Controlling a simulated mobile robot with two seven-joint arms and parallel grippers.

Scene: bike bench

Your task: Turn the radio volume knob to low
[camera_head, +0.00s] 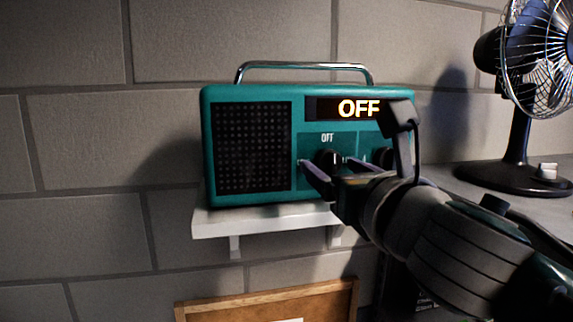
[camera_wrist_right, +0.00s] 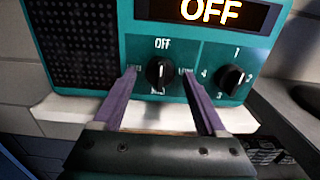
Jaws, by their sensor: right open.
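A teal radio (camera_head: 252,200) with a chrome handle and a dark speaker grille stands on a white wall shelf. Its display (camera_head: 350,108) reads OFF. The left knob (camera_head: 327,158), marked OFF above it, is black; in the right wrist view this knob (camera_wrist_right: 159,72) has its white line near vertical. A second black knob (camera_wrist_right: 232,79) with numbers around it sits to its right. My right gripper (camera_wrist_right: 159,82) is open, its two purple fingers on either side of the left knob; contact cannot be told. It also shows in the head view (camera_head: 325,172). My left gripper is not in view.
The white shelf (camera_head: 230,222) is on a grey block wall. A fan (camera_head: 518,140) stands on a grey surface at the right. A wood-framed board (camera_head: 270,302) hangs below the shelf. The wall left of the radio is clear.

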